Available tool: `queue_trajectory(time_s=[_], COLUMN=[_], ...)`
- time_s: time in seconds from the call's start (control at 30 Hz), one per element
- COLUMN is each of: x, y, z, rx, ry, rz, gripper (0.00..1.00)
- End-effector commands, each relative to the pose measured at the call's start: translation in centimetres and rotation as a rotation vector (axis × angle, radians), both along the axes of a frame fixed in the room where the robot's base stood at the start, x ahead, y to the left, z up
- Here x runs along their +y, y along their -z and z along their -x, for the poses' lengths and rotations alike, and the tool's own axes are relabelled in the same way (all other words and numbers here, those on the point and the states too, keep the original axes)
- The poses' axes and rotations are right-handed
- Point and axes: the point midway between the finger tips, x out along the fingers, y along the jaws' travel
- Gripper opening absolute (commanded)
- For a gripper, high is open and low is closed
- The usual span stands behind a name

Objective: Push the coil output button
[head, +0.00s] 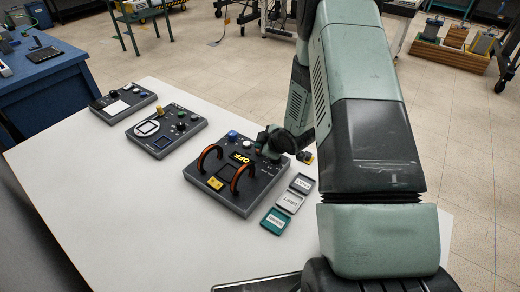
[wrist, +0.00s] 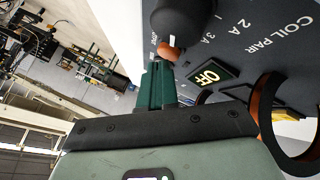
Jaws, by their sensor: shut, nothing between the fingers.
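The coil panel (head: 225,200) is a dark box with two copper-orange coil hoops (head: 210,158) and a lit yellow OFF display (head: 240,157). The display also shows in the wrist view (wrist: 207,73). A blue round button (head: 232,134) sits at the panel's back edge. My gripper (head: 268,150) is at the panel's back right, shut and empty. In the wrist view its dark green fingers (wrist: 158,68) point at a small orange round part (wrist: 168,51) beside a black knob (wrist: 185,18). I cannot tell whether they touch it.
Three small labelled trays (head: 290,202) lie right of the panel. Two other panels, a middle one (head: 165,130) and a far one (head: 122,102), stand to the left. The white table (head: 110,210) is clear in front. A blue bench (head: 50,90) is at the far left.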

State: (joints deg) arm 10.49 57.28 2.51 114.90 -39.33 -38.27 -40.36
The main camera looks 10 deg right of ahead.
Motion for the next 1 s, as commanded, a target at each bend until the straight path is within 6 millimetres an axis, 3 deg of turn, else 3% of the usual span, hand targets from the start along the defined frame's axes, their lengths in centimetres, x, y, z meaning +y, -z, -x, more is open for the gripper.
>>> queue_trajectory(time_s=[0.2,0.73,1.0], x=[0.0,0.0,0.0], y=[-0.2,-5.3,-6.1], z=[0.0,-0.1,0.0], rx=[-0.001,-0.003,0.0], ry=[0.0,0.0,0.0], rz=[-0.001,0.0,-0.001], gripper=[0.0,0.0,0.0])
